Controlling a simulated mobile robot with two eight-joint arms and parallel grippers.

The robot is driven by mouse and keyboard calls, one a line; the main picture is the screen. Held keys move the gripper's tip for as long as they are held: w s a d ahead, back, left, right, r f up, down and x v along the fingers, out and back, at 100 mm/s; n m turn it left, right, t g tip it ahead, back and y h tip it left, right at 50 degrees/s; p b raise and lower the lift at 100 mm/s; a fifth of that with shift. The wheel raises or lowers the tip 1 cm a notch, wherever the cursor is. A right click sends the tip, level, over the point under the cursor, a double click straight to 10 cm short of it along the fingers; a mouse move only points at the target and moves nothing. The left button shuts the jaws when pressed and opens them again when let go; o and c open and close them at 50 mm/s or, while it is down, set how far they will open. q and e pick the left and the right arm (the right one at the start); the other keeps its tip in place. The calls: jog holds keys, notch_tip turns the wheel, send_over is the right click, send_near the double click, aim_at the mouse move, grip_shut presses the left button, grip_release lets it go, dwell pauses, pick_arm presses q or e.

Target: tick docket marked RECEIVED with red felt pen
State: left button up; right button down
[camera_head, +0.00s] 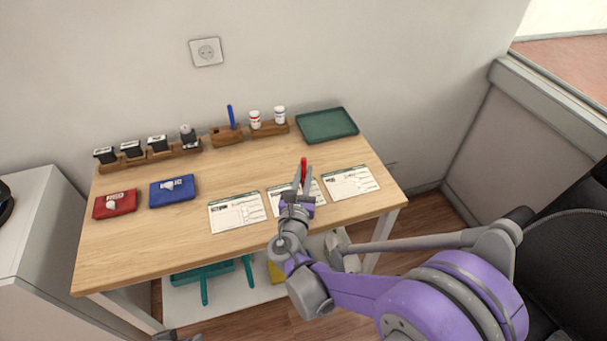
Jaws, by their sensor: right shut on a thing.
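My right gripper (302,188) is shut on the red felt pen (304,165), which stands roughly upright between its fingers, over the middle docket. Three white printed dockets lie in a row near the table's front edge: a left docket (237,213), a middle docket (274,200) and a right docket (350,183). My gripper hides much of the middle docket. The headings are too small to read surely, so I cannot tell which is marked RECEIVED. I cannot tell whether the pen tip touches the paper.
A red pouch (115,205) and a blue pouch (172,191) lie on the left of the wooden table (150,240). Along the back stand a stamp rack (160,156), a wooden holder (226,137) with a blue pen (231,117), two small bottles and a green tray (327,126).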

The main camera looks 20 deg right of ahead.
aim_at(304, 160)
jog(key=shift+r, duration=0.1)
jog(key=shift+r+p, duration=2.15)
jog(key=shift+r, duration=0.75)
jog(key=shift+s+f, duration=0.1)
